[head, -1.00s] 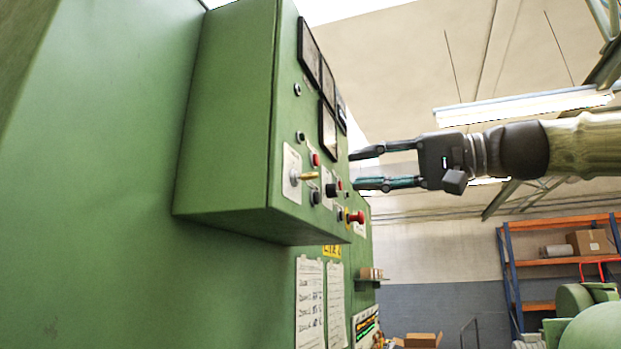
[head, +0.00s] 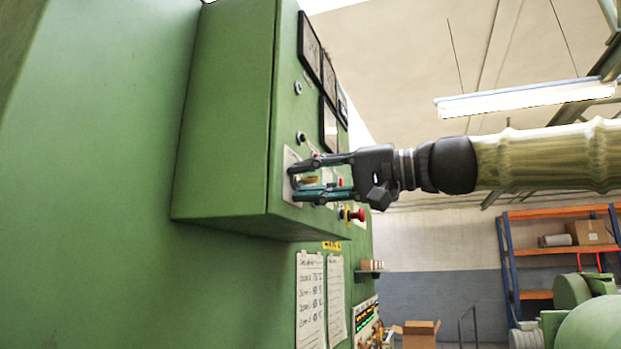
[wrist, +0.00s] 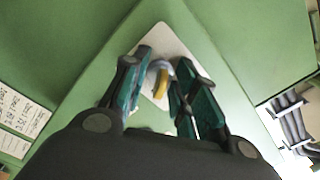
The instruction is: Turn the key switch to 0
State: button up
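The key switch (wrist: 161,85) has a brass-yellow key on a silver base, mounted on a pale plate (wrist: 175,45) on the green control box. In the head view the key (head: 308,180) shows between the fingers of my gripper (head: 296,183), which partly hide it. In the wrist view my gripper (wrist: 160,98) is open. Its teal fingers stand on either side of the key, with a visible gap between them. I cannot tell whether either finger touches it. Markings on the plate are not readable.
The green control box (head: 225,120) carries dark meters (head: 310,47) above the switches. Paper sheets (head: 310,300) hang below the box. Open air lies right of the panel; an orange shelf (head: 560,213) stands far behind.

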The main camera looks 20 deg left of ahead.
grip_shut()
jog(key=shift+f+b, duration=0.1)
jog(key=shift+b, duration=0.25)
jog(key=shift+f+n+b, duration=0.2)
jog(key=shift+n+b, duration=0.8)
jog(key=shift+b, duration=0.1)
jog(key=n+b, duration=0.2)
jog(key=shift+n+b, duration=0.3)
jog(key=shift+b, duration=0.05)
jog(key=n+b, duration=0.2)
jog(key=n, duration=0.1)
jog(key=shift+n+b, duration=0.3)
jog(key=shift+b, duration=0.05)
jog(key=shift+r+n+b, duration=0.15)
jog(key=shift+n+b, duration=0.7)
jog(key=shift+n, duration=0.95)
